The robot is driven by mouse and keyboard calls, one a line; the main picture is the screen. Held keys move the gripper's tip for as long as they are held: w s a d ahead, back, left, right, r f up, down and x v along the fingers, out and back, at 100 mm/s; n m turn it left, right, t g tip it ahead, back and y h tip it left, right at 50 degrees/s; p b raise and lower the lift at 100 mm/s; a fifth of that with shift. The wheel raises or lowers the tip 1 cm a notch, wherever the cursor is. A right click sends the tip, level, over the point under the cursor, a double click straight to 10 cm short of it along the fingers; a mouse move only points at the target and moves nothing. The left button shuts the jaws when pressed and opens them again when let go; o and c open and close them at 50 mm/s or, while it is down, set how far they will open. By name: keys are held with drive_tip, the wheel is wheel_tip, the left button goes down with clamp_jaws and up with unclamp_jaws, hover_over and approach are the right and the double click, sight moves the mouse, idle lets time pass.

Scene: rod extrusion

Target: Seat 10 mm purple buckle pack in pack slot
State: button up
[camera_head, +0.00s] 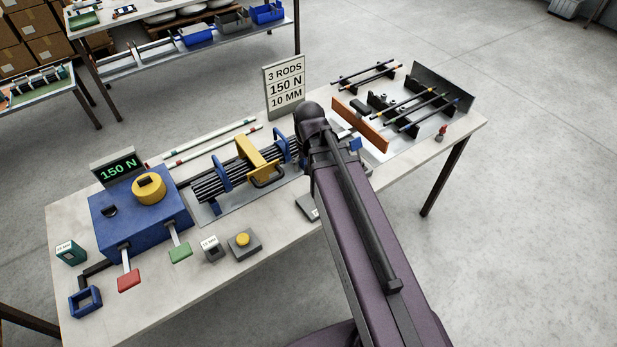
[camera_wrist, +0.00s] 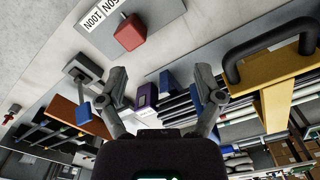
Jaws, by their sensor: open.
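The purple buckle pack (camera_wrist: 147,95), with a pale label, shows in the wrist view beside the dark rod bundle. In the head view my arm hides it. My gripper (camera_wrist: 160,76) is open, and the pack shows between its two fingers, nearer the left one. I cannot tell how far the fingertips are from it, or whether they touch it. In the head view my gripper is hidden behind my arm. I cannot make out the pack slot with certainty. An empty blue square frame (camera_head: 86,301) sits on a dark bracket beside the blue machine (camera_head: 140,214).
The rod bundle (camera_head: 217,187) lies under a yellow handled tool (camera_head: 258,158) and blue clamps. An orange plate (camera_head: 360,125) and a rod rack (camera_head: 408,110) stand to the right. A red block (camera_wrist: 130,33) on a grey base is near my gripper. Teal (camera_head: 70,252) and grey (camera_head: 211,248) packs stand left.

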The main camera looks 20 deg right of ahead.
drive_tip(key=s+n, duration=0.1)
drive_tip(key=s, duration=0.1)
drive_tip(key=s+a+n, duration=0.1)
drive_tip(key=s, duration=0.1)
drive_tip(key=shift+a+n, duration=0.2)
drive_tip(key=shift+n, duration=0.1)
drive_tip(key=c, duration=0.4)
